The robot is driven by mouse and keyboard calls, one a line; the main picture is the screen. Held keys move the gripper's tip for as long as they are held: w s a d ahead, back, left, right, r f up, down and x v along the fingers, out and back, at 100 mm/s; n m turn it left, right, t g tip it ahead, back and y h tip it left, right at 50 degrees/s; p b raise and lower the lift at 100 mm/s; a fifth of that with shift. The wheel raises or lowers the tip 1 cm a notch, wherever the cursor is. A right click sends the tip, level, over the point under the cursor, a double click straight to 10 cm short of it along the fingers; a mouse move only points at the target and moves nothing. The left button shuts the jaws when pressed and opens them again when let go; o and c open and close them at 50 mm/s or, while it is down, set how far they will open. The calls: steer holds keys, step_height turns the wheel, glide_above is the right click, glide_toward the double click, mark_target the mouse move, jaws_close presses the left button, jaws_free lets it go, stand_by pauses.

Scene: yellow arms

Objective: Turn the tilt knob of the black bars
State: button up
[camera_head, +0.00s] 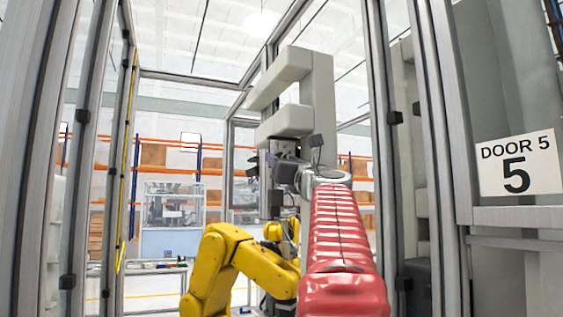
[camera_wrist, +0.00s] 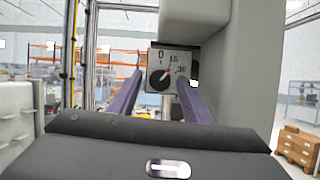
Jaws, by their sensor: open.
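In the wrist view, a round black knob (camera_wrist: 159,79) sits on a pale square dial plate (camera_wrist: 182,61) marked 0, 15 and 30. A red pointer mark shows near the 15. My gripper (camera_wrist: 163,80) is open, with one purple-grey finger to the left of the knob and one to the right. The knob shows between them, farther off, and I cannot tell any contact. In the head view my gripper (camera_head: 288,172) is small and partly hidden at the end of my red-covered arm. The knob and the black bars cannot be made out there.
A large grey block-shaped structure (camera_head: 318,95) rises behind my gripper. A yellow robot arm (camera_head: 235,262) stands below left. Metal door frames flank the opening, with a DOOR 5 sign (camera_head: 516,165) at right. Boxes on a pallet (camera_wrist: 297,145) stand at right in the wrist view.

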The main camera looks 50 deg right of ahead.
steer(key=shift+c, duration=0.3)
steer(key=c, duration=1)
steer(key=shift+n+y, duration=0.6)
steer(key=shift+n, duration=0.5)
steer(key=o, duration=1.1)
steer(key=shift+c, duration=0.2)
steer(key=shift+s, duration=0.15)
steer(key=v, duration=1.3)
steer(key=shift+f+t, duration=0.3)
steer(key=shift+f, duration=0.1)
